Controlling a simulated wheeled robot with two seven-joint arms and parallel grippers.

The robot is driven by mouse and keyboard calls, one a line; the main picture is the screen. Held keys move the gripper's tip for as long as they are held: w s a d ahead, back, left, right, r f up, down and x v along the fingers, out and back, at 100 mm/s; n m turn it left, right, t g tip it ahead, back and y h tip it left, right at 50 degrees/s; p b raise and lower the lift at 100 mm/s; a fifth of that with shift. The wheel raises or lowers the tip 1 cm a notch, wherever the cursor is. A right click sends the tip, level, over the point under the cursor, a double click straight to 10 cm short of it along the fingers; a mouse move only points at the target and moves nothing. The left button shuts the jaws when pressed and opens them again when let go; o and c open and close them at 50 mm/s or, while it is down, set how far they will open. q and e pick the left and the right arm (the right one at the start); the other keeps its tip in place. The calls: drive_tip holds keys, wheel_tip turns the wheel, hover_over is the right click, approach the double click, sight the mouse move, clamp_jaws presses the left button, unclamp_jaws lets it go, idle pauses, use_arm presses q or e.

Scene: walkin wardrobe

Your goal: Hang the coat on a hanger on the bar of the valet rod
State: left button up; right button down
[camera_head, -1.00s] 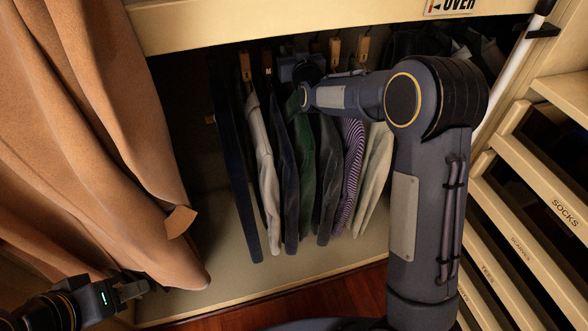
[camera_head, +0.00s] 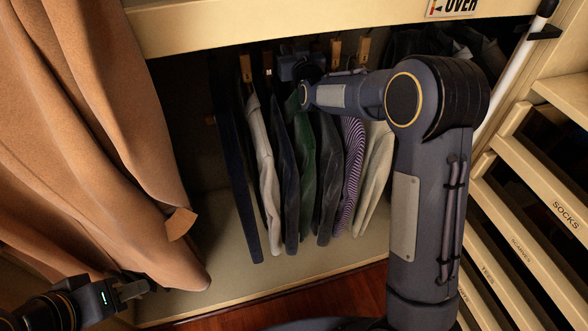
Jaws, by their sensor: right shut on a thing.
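A large tan coat-like garment (camera_head: 95,130) hangs at the left, close to the camera, with a small tan tag near its lower right edge. Its top is out of view. My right gripper (camera_head: 298,68) is up among the hanger tops of a row of clothes, under the shelf. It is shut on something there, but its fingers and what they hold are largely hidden. My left gripper (camera_head: 132,289) is low at the left, by the tan garment's hem, with nothing visible in it. No valet rod can be made out.
Several garments, including a green one (camera_head: 305,165) and a striped one (camera_head: 349,165), hang closely in the low compartment. A shelf edge (camera_head: 250,22) runs above them. Labelled drawers (camera_head: 535,190) and a white pole (camera_head: 515,70) stand at the right. The compartment floor (camera_head: 215,265) is clear.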

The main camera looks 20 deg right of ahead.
sight(292, 39)
drive_tip(key=shift+w+d+r+p, duration=0.15)
drive_tip(key=shift+r+p, duration=0.4)
drive_tip(key=shift+r, duration=1.45)
drive_tip(key=c, duration=1.6)
unclamp_jaws()
drive_tip(key=o, duration=0.5)
drive_tip(key=shift+w+f, duration=0.1)
drive_tip(key=shift+f, duration=0.15)
drive_tip(key=shift+c, duration=0.2)
drive_tip(key=shift+f, duration=0.6)
drive_tip(key=s+d+f+m+g+y, duration=0.1)
drive_tip(key=s+d+g, duration=0.1)
drive_tip(key=s, duration=0.9)
drive_tip(key=s+d+g+y, duration=0.1)
drive_tip(key=s+d+g, duration=0.15)
drive_tip(key=s, duration=0.75)
drive_tip(key=s+a+f+g, duration=0.1)
drive_tip(key=s+f+g, duration=0.2)
drive_tip(key=s, duration=0.6)
drive_tip(key=s+a+f+m+g+y, duration=0.1)
drive_tip(key=s+f+g, duration=0.15)
drive_tip(key=s, duration=0.75)
drive_tip(key=s+a+f+g, duration=0.2)
drive_tip(key=s+f, duration=0.2)
drive_tip(key=s, duration=0.5)
drive_tip(key=r+p, duration=1.5)
drive_tip(key=shift+s, duration=0.2)
